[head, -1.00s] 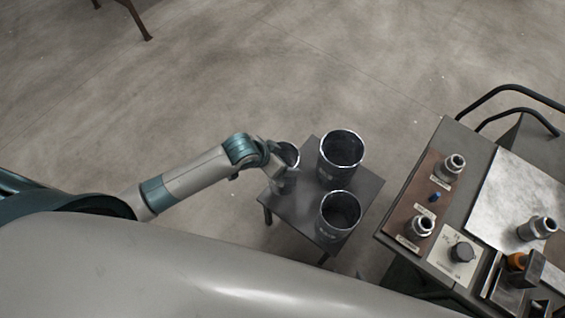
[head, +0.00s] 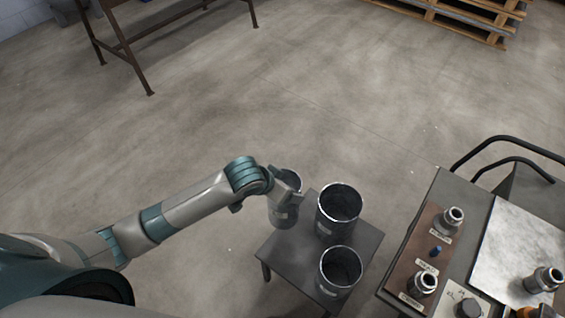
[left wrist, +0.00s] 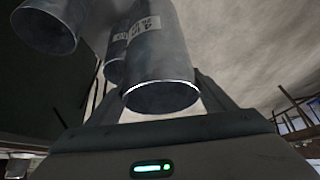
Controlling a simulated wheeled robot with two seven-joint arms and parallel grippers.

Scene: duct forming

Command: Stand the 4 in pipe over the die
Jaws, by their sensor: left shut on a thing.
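My left gripper (head: 287,186) is shut on the narrowest grey metal pipe (head: 283,214), near its upper rim. The pipe is roughly upright at the back left edge of a small dark stand (head: 290,256), and looks raised off it. In the left wrist view this pipe (left wrist: 160,62) is between the fingers, with a label that seems to read 4 IN. The right gripper is not in view.
Two wider pipes (head: 325,222) and (head: 333,291) stand open end up on the stand, close to the held pipe. The bench (head: 447,187) is to the right, with a pale sheet (head: 520,245) and a black tube rail (head: 500,141). Floor beyond the stand is clear.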

